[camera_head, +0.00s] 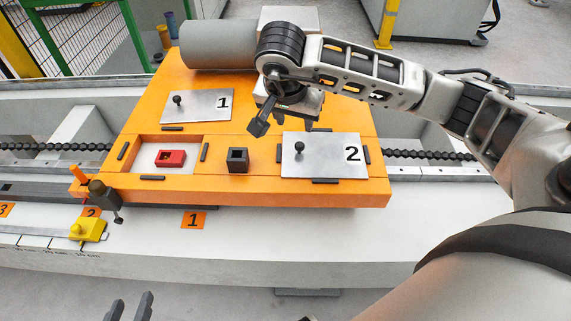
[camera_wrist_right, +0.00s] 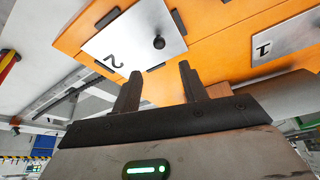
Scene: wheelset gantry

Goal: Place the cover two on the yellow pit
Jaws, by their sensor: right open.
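Cover two (camera_head: 322,168) is a flat grey plate marked "2" with a dark knob, lying on the right of the orange platform. It also shows in the right wrist view (camera_wrist_right: 128,45). My right gripper (camera_head: 259,118) is open and empty above the platform, left of and behind cover two, apart from its knob. Its spread fingers (camera_wrist_right: 158,82) show in the wrist view. An open recess (camera_head: 193,164) with a pale floor holds a red block (camera_head: 170,158). No pit clearly coloured yellow shows. My left gripper (camera_head: 130,309) is open and empty at the bottom edge, only its fingertips visible.
Cover one (camera_head: 205,106) lies behind the recess and also shows in the wrist view (camera_wrist_right: 288,42). A black hollow block (camera_head: 237,160) stands between the recess and cover two. A yellow part (camera_head: 90,231) sits on the white ledge (camera_head: 255,240). A grey cylinder (camera_head: 218,44) lies behind.

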